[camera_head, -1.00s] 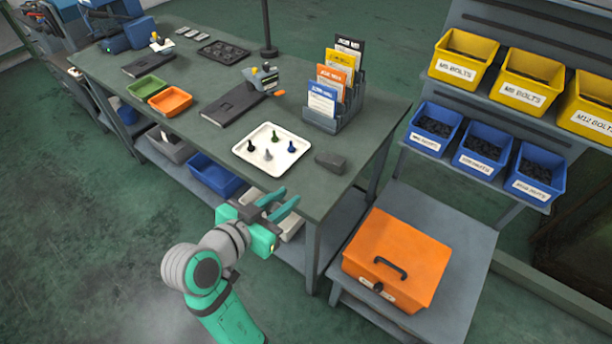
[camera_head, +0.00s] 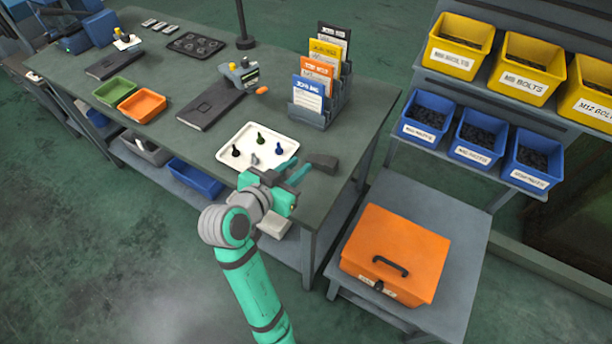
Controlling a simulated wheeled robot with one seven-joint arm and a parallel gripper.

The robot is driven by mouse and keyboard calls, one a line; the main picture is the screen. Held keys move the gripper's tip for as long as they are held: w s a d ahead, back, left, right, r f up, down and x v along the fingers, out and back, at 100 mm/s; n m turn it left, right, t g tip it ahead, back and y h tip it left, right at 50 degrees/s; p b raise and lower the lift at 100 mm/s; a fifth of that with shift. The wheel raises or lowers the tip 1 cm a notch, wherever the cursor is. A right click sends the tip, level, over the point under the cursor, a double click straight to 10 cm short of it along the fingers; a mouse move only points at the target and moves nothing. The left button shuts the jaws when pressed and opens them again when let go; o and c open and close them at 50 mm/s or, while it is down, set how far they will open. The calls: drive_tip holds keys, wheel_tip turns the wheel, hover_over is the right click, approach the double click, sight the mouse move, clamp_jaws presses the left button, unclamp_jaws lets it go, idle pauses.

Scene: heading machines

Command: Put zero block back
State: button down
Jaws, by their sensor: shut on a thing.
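A dark grey block (camera_head: 324,163), which I take for the zero block, lies on the workbench (camera_head: 345,185) just right of the white tray (camera_head: 240,165). My gripper (camera_head: 302,172) reaches over the bench's front edge from below. Its teal fingers meet the block's left end and are shut on it. The exact contact is small and partly hidden by the fingers. The block appears to be at bench-top level. The tray holds several small pawn-like pieces in dark, green, grey and blue.
A card rack (camera_head: 322,105) stands behind the block. A grey instrument (camera_head: 240,73) and an orange piece (camera_head: 262,90) are behind the tray, beside a dark folder (camera_head: 210,105). An orange case (camera_head: 395,245) sits on the low table at right. Bolt bins (camera_head: 528,65) fill the right rack.

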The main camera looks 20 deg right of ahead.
hover_over(305, 183)
wheel_tip(305, 183, down, 5)
drive_tip(key=shift+f, duration=0.15)
drive_tip(key=shift+w+d+f, duration=0.1)
drive_tip(key=shift+d+f, duration=0.05)
drive_tip(key=shift+f, duration=0.75)
drive_tip(key=shift+w+d+f, duration=0.1)
drive_tip(key=shift+f, duration=0.75)
drive_tip(key=shift+f, duration=0.15)
drive_tip(key=c, duration=1.5)
unclamp_jaws()
drive_tip(key=shift+c, duration=0.2)
drive_tip(key=shift+s+a+r, duration=0.15)
drive_tip(key=shift+r, duration=0.05)
drive_tip(key=v, duration=1.1)
drive_tip(key=shift+s+a+r, duration=0.2)
